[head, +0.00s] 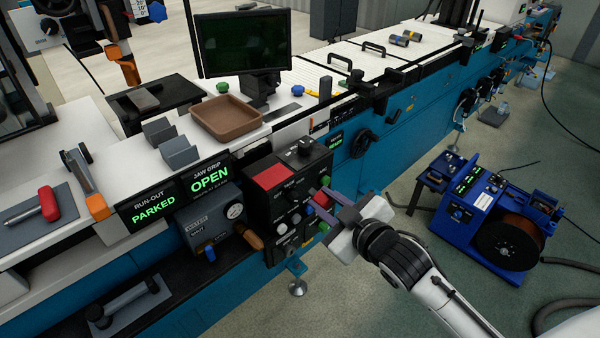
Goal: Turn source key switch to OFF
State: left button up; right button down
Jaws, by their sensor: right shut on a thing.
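A dark control box (262,212) with a red panel, a black knob on top and several small knobs and buttons stands at the front of the machine. My right gripper (316,198) reaches it from the lower right, with its fingers at the box's right side. The fingers are shut on a small part with red showing between them, which appears to be the source key switch (321,200). The fingers cover much of it, and I cannot read which way it is turned. My left gripper is not in view.
Signs reading PARKED (152,207) and OPEN (209,180) are left of the box. A brown tray (226,119) and a dark monitor (241,44) stand behind it. A blue wire feeder (482,215) with a spool stands on the floor at right. Floor between is mostly clear.

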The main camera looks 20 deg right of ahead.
aim_at(280, 180)
jog(key=w+a+r+m+g+y, duration=0.1)
jog(key=w+a+r+m+y, duration=0.1)
jog(key=w, duration=0.4)
jog(key=shift+a+r+m+y, duration=0.4)
jog(key=shift+a+r+y, duration=0.25)
jog(key=shift+r, duration=0.3)
jog(key=shift+w+d, duration=0.1)
jog(key=shift+f+b+x, duration=0.1)
jog(key=shift+b+x, duration=0.6)
jog(key=shift+x, duration=1.35)
jog(key=shift+f+b+x, duration=0.15)
jog(key=shift+b+x, duration=0.55)
jog(key=shift+x, duration=1.3)
jog(key=shift+f, duration=0.3)
jog(key=shift+f+b, duration=0.3)
jog(key=shift+f, duration=0.05)
jog(key=c, duration=1.4)
grip_release()
jog(key=shift+c, duration=0.2)
